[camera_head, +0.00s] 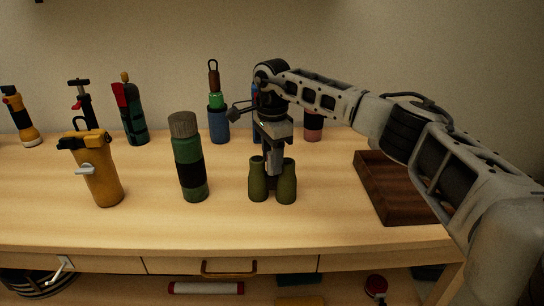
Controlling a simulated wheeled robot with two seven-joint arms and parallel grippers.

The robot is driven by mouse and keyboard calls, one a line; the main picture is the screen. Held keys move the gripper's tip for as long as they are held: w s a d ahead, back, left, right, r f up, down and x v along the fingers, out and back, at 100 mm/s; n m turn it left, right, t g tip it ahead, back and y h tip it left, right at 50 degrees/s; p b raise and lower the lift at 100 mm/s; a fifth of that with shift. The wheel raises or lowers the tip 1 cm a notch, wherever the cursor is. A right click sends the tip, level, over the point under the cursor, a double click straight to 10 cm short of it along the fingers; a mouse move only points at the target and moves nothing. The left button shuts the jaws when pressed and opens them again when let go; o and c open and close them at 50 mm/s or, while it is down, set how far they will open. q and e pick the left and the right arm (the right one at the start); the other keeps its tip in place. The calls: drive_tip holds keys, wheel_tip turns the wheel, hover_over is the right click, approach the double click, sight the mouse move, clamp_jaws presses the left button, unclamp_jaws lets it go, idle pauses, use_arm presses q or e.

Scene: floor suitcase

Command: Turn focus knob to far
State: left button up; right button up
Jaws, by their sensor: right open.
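Green binoculars (286,184) stand upright on the wooden table, near the middle. My right gripper (273,168) points straight down over the top of the binoculars, with its fingertips at the gap between the two barrels. It is open. It hides the upper middle of the binoculars, where a focus knob could sit; I cannot make out the knob or its setting. Whether the fingers touch the binoculars cannot be told. My left gripper is not in view.
A green and black flask (190,165) stands just left of the binoculars, and a yellow canister (100,180) farther left. Several bottles and torches line the back, including a blue and green bottle (217,122). A dark wooden box (393,190) lies right, under my right arm.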

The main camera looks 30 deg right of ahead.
clamp_jaws()
